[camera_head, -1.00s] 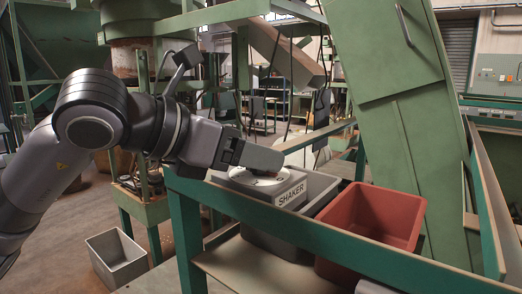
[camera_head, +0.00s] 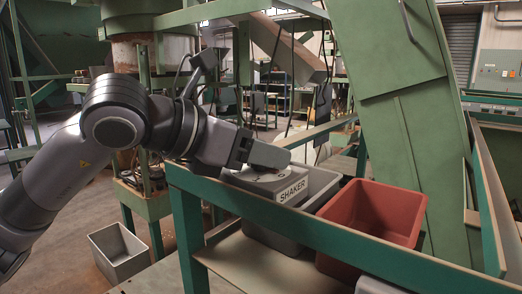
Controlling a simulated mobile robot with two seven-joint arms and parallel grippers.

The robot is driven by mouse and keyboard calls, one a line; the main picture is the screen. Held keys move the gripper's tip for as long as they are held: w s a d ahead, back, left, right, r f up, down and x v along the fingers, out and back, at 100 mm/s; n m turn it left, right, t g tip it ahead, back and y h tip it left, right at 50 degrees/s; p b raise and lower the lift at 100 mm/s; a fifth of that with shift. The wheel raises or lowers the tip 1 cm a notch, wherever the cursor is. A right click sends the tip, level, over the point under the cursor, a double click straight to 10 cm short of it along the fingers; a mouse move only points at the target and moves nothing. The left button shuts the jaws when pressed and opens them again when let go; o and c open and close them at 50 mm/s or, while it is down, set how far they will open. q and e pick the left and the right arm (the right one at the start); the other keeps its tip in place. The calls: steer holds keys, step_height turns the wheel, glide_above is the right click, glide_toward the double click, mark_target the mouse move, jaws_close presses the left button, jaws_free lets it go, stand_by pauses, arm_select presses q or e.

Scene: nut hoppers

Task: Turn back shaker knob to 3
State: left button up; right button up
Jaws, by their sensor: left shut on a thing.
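The shaker control box (camera_head: 290,190) is grey with a white label reading SHAKER on its front face. It sits behind the green rail, left of the red bin. A pale round dial (camera_head: 262,175) is on its top; its knob and most of its markings are hidden by my gripper. My left gripper (camera_head: 270,156) reaches in from the left and is shut on the knob, right over the dial. The number the knob points to cannot be read. My right gripper is not in view.
A green rail (camera_head: 330,247) runs across the front of the box. A red bin (camera_head: 374,210) and a grey bin (camera_head: 322,188) stand close by. A tall green chute (camera_head: 400,130) rises behind. A grey crate (camera_head: 118,252) lies on the floor at left.

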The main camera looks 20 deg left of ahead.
arm_select(q)
steer(key=shift+m+g+h, duration=0.7)
steer(key=shift+m+h, duration=0.1)
steer(key=shift+m, duration=0.1)
steer(key=shift+r+m+g+h, duration=0.1)
steer(key=shift+m+g+h, duration=0.6)
steer(key=shift+m, duration=0.1)
steer(key=m+g+h+p, duration=0.2)
steer(key=m+g, duration=0.1)
steer(key=g, duration=0.1)
steer(key=shift+r+m, duration=0.15)
steer(key=shift+m, duration=0.15)
steer(key=shift+m+g+p, duration=0.65)
steer(key=shift+m+g, duration=0.25)
steer(key=shift+g, duration=0.2)
steer(key=m+g+p, duration=0.2)
steer(key=m+g, duration=0.2)
steer(key=g, duration=0.1)
steer(key=shift+m+p, duration=0.3)
steer(key=shift+p, duration=0.1)
steer(key=shift+m+g+y+p, duration=0.7)
steer(key=shift+m+g+p, duration=0.1)
steer(key=shift+m+g, duration=0.85)
steer(key=shift+g, duration=0.35)
steer(key=shift+f, duration=0.2)
